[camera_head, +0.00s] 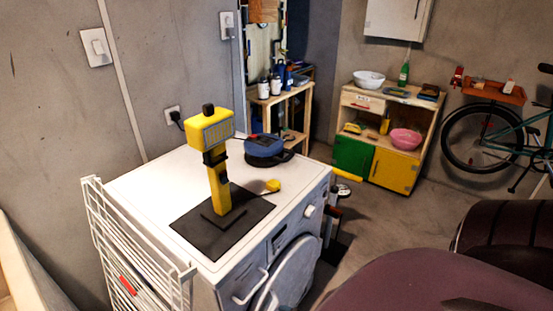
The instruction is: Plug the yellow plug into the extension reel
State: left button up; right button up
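A yellow plug (272,186) lies on the white top of the washing machine, beside the right edge of a black mat (207,242). The extension reel (264,146), blue and black, lies at the back right of the same top, a little behind the plug and apart from it. A yellow work lamp (219,190) with a black knob stands upright on the mat. The reel's socket openings are too small to make out. Neither of my grippers is in view.
A white drying rack (103,212) stands against the washing machine (145,180) at the left. A wall socket (174,117) with a black plug is behind it. A dark maroon rounded surface (440,270) fills the lower right. Shelves (405,115) and a bicycle stand farther back.

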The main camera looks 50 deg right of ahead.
aim_at(265, 151)
jog(key=z, duration=1.45)
